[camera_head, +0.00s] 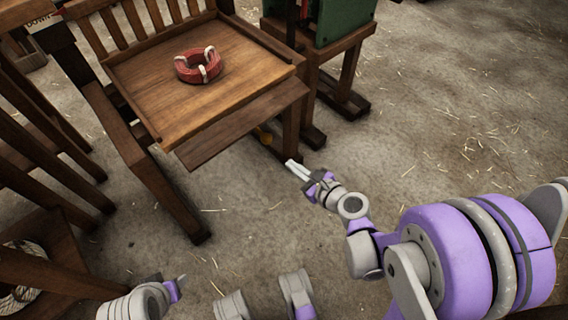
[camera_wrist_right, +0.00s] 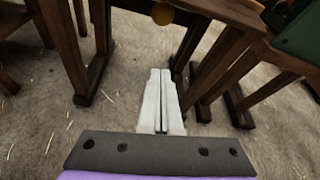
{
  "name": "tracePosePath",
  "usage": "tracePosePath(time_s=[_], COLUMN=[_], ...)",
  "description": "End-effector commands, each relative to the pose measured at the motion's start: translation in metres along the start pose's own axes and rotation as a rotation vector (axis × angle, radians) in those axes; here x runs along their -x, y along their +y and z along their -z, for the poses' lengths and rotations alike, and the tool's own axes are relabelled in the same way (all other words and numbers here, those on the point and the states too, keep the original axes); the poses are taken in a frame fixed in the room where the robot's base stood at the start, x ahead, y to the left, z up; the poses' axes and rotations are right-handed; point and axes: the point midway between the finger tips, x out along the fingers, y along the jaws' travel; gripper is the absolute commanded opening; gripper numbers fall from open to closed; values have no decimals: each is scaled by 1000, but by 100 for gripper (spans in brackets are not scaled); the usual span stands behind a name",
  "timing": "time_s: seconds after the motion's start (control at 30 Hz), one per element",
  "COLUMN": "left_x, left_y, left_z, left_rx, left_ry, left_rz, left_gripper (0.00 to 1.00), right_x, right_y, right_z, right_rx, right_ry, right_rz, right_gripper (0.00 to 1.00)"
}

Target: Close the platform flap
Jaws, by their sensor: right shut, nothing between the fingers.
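The wooden platform (camera_head: 160,95) stands on legs at the upper left in the head view. Its flap (camera_head: 240,125) is a plank along the front edge, sticking outward a little below the top; its exact angle is hard to tell.
A red ring with pale bands (camera_head: 198,65) lies on the platform. A green box (camera_head: 340,20) sits on a wooden stand to the right. Dark wooden framing (camera_head: 40,140) and a coil of rope (camera_head: 22,272) are at the left. The straw-strewn floor (camera_head: 450,110) is open at right.

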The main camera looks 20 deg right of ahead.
Motion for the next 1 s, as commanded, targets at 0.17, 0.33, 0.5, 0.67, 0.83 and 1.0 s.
tracePosePath(time_s=[0.17,0.33,0.5,0.67,0.83,1.0], left_x=[-9,-17,-18,-16,-15,-15], left_y=[0,0,0,0,0,0], left_z=[-2,-4,-4,-4,-3,-3], left_rx=[0,0,0,0,0,0], left_ry=[-2,-3,-3,-3,-3,-3], left_rz=[0,0,0,0,0,0], left_gripper=[50,50,50,50,50,50], right_x=[-36,-71,-83,-77,-74,-73], right_y=[2,2,2,2,2,2], right_z=[1,1,-10,-27,-36,-38], right_rx=[2,4,5,6,6,6], right_ry=[-1,0,0,1,1,1], right_rz=[-6,-6,-3,-4,-4,-3], right_gripper=[0,0,0,0,0,0])
